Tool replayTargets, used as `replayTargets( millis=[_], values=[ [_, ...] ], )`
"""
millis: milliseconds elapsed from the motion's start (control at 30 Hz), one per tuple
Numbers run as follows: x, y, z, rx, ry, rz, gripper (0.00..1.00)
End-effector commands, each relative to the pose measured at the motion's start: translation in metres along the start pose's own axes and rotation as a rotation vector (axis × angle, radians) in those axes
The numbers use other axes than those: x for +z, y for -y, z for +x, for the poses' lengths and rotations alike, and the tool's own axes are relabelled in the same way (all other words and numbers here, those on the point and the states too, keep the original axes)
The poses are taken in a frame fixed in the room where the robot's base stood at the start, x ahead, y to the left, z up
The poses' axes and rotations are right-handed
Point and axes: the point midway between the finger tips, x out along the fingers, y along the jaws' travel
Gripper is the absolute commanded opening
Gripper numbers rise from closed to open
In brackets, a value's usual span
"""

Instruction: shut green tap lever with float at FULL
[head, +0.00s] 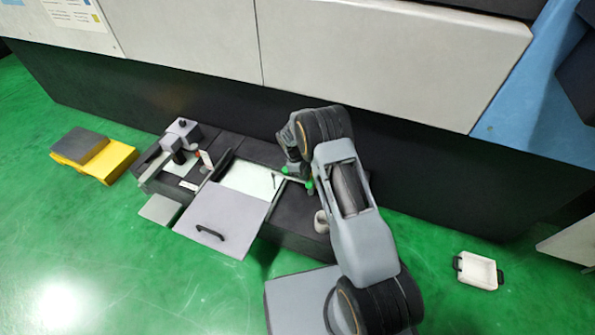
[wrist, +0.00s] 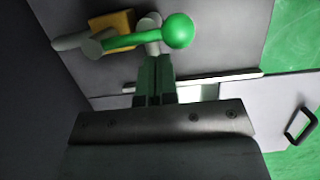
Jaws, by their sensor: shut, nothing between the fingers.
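The green tap lever shows in the wrist view as a round green knob (wrist: 178,31) with a green bar running left to a grey round part. It also shows in the head view as a small green piece (head: 310,185), partly hidden by my arm. My gripper (wrist: 152,62) is shut and empty, its fingertips just below the lever's pale middle part. Whether they touch it I cannot tell. In the head view, my gripper (head: 292,165) is down over the dark bench, near the lever. I cannot make out the float or a FULL mark.
A pale tank (head: 250,180) lies left of my gripper, with a grey panel with a black handle (head: 215,232) in front. A grey machine head (head: 182,133) stands further left. A yellow block (wrist: 112,24) is behind the lever. A white tray (head: 478,270) lies right on open green floor.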

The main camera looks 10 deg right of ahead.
Motion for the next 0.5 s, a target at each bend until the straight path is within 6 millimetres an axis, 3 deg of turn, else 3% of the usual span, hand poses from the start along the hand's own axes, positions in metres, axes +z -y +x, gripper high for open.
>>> replayTargets(
  millis=[500],
  values=[
    [0.007, -0.0001, 0.0029, 0.0, 0.0, -0.001, 0.0]
  ],
)
